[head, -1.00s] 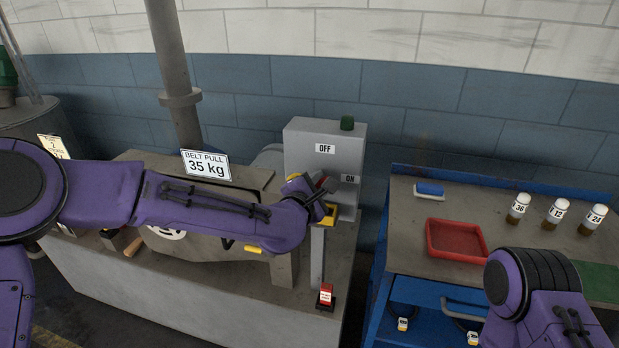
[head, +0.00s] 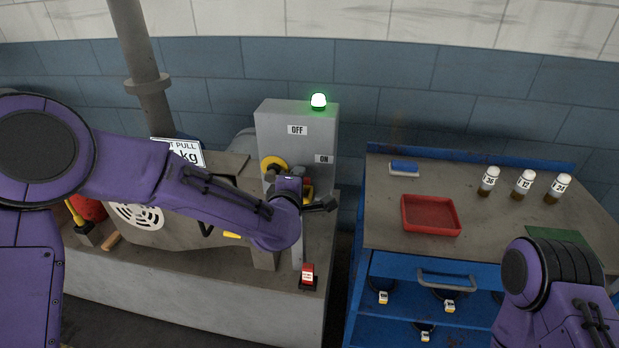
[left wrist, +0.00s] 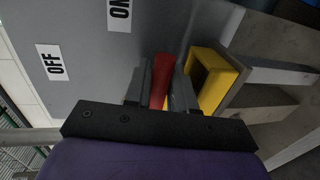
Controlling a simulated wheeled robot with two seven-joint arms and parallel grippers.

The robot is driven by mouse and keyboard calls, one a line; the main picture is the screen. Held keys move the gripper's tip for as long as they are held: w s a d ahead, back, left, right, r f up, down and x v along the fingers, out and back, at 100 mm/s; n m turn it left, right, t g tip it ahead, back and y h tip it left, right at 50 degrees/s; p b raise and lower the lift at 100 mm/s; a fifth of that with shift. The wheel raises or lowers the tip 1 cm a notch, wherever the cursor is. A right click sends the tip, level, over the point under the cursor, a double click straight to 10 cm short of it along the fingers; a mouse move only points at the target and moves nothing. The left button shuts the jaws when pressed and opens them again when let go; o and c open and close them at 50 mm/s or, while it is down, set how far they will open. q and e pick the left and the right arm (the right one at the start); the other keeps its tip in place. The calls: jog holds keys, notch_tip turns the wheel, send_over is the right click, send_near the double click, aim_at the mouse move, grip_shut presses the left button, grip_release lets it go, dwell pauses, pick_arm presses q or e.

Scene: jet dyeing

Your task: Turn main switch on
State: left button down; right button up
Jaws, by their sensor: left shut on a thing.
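The main switch is a grey box (head: 268,125) with an OFF label (head: 297,130) at the top left and an ON label (head: 324,158) lower right. The green lamp (head: 318,101) on its top is lit. My left gripper (head: 312,198) is at the front of the box, below the ON label. In the left wrist view my left gripper (left wrist: 159,88) is shut on the red switch handle (left wrist: 161,75), with a finger on each side. A yellow part (left wrist: 222,80) is beside the handle. My right arm shows at lower right, but its gripper is out of view.
A blue cart (head: 365,215) stands right of the box, carrying a red tray (head: 430,232), several small labelled bottles (head: 524,184) and a blue brush (head: 404,167). A red rocker switch (head: 308,274) sits below the gripper. A belt pull sign (head: 185,152) is behind my left arm.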

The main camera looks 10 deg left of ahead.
pick_arm(q)
jog(key=shift+a, duration=0.1)
dwell(0.3)
jog(key=c, duration=1.1)
grip_release()
jog(key=shift+f, duration=0.15)
